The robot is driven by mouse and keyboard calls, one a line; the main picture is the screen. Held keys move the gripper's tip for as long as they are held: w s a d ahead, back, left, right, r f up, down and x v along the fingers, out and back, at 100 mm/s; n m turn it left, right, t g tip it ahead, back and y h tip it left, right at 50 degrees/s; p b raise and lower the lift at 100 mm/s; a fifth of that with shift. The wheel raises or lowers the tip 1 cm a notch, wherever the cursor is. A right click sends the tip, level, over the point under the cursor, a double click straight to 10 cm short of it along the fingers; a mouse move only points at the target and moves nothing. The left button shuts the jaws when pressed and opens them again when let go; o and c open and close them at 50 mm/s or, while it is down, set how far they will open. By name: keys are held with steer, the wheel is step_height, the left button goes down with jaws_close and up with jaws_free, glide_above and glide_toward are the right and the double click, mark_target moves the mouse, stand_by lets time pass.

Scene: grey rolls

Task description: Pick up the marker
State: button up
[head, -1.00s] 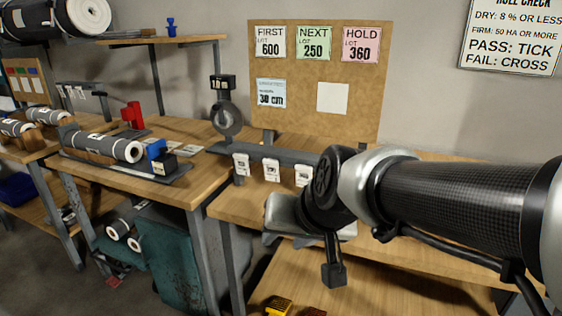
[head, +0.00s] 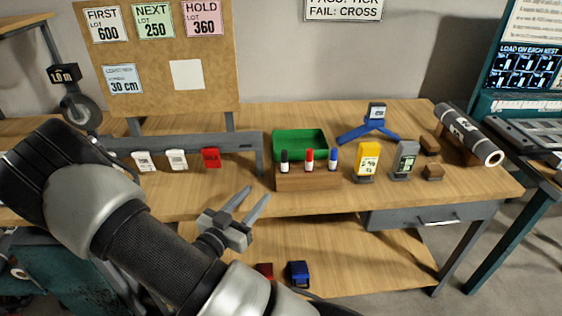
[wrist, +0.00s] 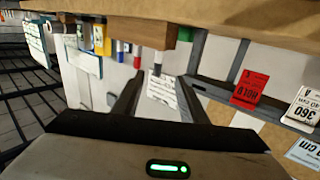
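Three markers stand upright in a wooden block (head: 308,180) on the bench: a black-capped marker (head: 284,161), a red-capped marker (head: 309,160) and a blue-capped marker (head: 333,159). My gripper (head: 257,194) is open and empty, its two fingers apart, in front of the bench edge and left of the block. In the wrist view, which is upside down, my gripper (wrist: 160,77) shows open fingers pointing towards the block (wrist: 140,28). The markers there are small, around the fingertips, and not touched as far as I can tell.
A green tray (head: 300,142) sits behind the block. A yellow device (head: 367,161) and a grey device (head: 404,160) stand to its right. A grey rail (head: 195,143) with hanging tags runs along the left. A lower shelf (head: 345,255) lies below.

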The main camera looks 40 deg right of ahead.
mark_target(283, 165)
steer(key=b+x, duration=0.1)
steer(key=x, duration=1.6)
steer(key=shift+d, duration=0.2)
jaws_close()
